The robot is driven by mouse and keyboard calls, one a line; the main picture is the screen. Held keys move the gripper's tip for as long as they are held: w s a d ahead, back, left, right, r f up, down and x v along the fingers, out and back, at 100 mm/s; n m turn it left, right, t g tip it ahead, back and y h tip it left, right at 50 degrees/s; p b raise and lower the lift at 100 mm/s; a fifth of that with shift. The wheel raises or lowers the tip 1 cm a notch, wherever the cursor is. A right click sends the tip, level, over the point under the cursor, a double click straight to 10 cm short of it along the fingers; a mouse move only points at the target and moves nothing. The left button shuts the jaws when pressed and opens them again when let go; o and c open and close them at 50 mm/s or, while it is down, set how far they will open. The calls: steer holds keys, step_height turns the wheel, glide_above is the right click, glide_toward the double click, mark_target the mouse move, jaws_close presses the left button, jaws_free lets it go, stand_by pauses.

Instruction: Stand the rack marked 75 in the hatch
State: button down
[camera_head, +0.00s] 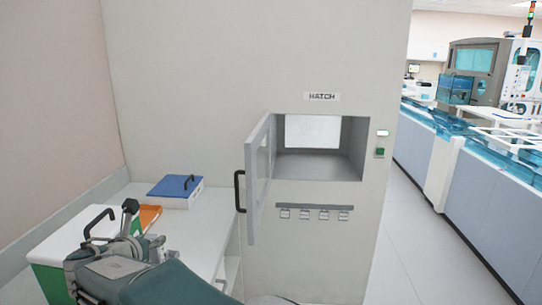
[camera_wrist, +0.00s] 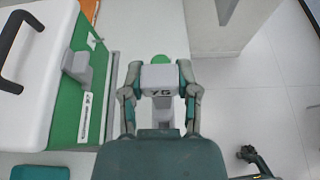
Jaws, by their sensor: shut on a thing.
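The hatch (camera_head: 320,165) is an opening in the pale wall block, under a HATCH sign. Its grey door (camera_head: 259,180) stands swung open to the left, and no rack shows inside. In the wrist view my gripper (camera_wrist: 160,92) is shut on a small white rack (camera_wrist: 158,75) with a green round part at its far end. In the head view my arm is at the lower left, left of the hatch, and the rack cannot be made out.
A green box with a white lid and black handle (camera_wrist: 38,60) is close on my gripper's left. A blue-lidded box (camera_head: 174,190) sits on the white counter (camera_head: 205,222). The open door juts out between my arm and the hatch. Floor is free at right, before a long blue-topped line (camera_head: 480,190).

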steer(key=shift+s, duration=0.35)
steer(key=w+d+f+m+h, duration=0.1)
steer(key=w+d+f, duration=0.15)
steer(key=d, duration=0.55)
steer(key=w+d+f+h, duration=0.1)
steer(key=w+d+f, duration=0.15)
steer(key=d, duration=0.65)
steer(key=w+d+f+m, duration=0.1)
steer(key=w+d+f, duration=0.15)
steer(key=d, duration=0.55)
steer(key=s+d+f, duration=0.3)
steer(key=d+f, duration=0.2)
steer(key=d, duration=0.3)
steer(key=s+d+f, duration=0.4)
steer(key=d+f, duration=0.1)
steer(key=d, duration=0.4)
steer(key=shift+d+g+h, duration=0.25)
steer(key=shift+g+h, duration=0.05)
steer(key=shift+h, duration=0.1)
steer(key=shift+s, duration=0.1)
